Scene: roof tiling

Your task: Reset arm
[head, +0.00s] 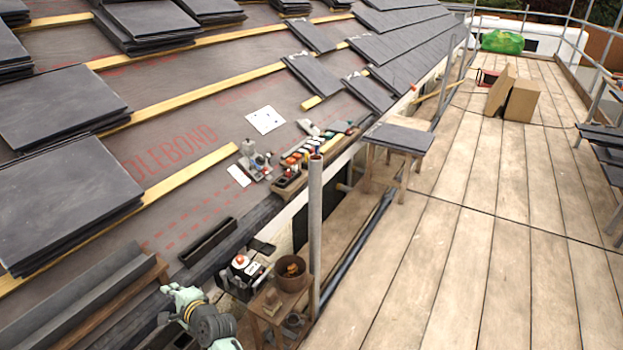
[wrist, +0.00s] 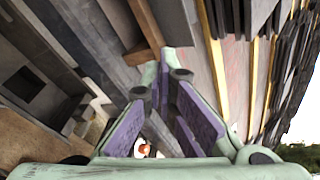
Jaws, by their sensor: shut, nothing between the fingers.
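My gripper (wrist: 164,88) shows in the wrist view, its pale green fingers with purple pads reaching up the picture. It is shut with nothing held. Grey slates and timber lie behind it, tilted in this view. In the head view, part of my arm, pale green and grey, shows at the lower left, by the roof's lower edge. The fingers cannot be made out there.
A wooden stand with a brown pot (head: 291,272) and an upright scaffold pole (head: 315,235) are right of my arm. A black container (head: 242,272) is just above it. Slate stacks (head: 60,200) cover the roof at left. The plank walkway (head: 470,240) is mostly clear.

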